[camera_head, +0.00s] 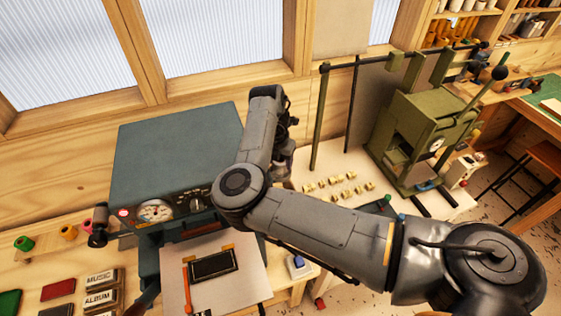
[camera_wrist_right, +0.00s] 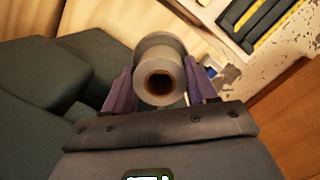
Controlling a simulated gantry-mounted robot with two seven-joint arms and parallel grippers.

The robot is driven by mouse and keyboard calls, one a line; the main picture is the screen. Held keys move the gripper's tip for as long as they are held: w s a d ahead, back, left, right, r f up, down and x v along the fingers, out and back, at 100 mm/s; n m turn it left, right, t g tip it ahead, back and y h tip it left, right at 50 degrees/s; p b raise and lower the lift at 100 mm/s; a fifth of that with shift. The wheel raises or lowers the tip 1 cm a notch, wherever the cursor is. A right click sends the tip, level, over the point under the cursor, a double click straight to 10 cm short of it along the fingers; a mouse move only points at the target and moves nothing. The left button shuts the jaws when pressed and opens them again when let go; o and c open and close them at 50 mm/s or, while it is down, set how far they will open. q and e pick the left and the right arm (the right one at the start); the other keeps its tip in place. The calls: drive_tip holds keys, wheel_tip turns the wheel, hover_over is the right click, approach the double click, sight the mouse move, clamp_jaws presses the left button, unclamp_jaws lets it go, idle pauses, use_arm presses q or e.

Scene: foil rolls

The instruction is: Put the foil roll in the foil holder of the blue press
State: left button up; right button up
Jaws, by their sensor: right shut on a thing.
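The blue press (camera_head: 175,160) stands left of centre in the head view, with a gauge and knobs on its front. A dark fitting on a rod sticks out at its left side; I cannot tell whether this is the foil holder. My right gripper (camera_wrist_right: 158,85) is shut on a silver-grey foil roll (camera_wrist_right: 160,54) with a brown hollow core. The roll sits between the purple fingers, core end towards the wrist camera. In the head view my right forearm hides most of the gripper and the roll, just right of the press. My left gripper is not in view.
Coloured rolls, one green (camera_head: 24,243), lie at the far left by nameplates and book covers. A dark plate (camera_head: 214,264) lies on a pale sheet before the press. Small brass pieces (camera_head: 342,190) and a green press (camera_head: 420,130) stand on the right. Windows and wooden wall close the back.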

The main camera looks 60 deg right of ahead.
drive_tip(key=shift+f, duration=0.55)
drive_tip(key=shift+f+b, duration=0.25)
drive_tip(key=shift+b, duration=0.05)
drive_tip(key=o, duration=1.1)
drive_tip(key=shift+r, duration=0.1)
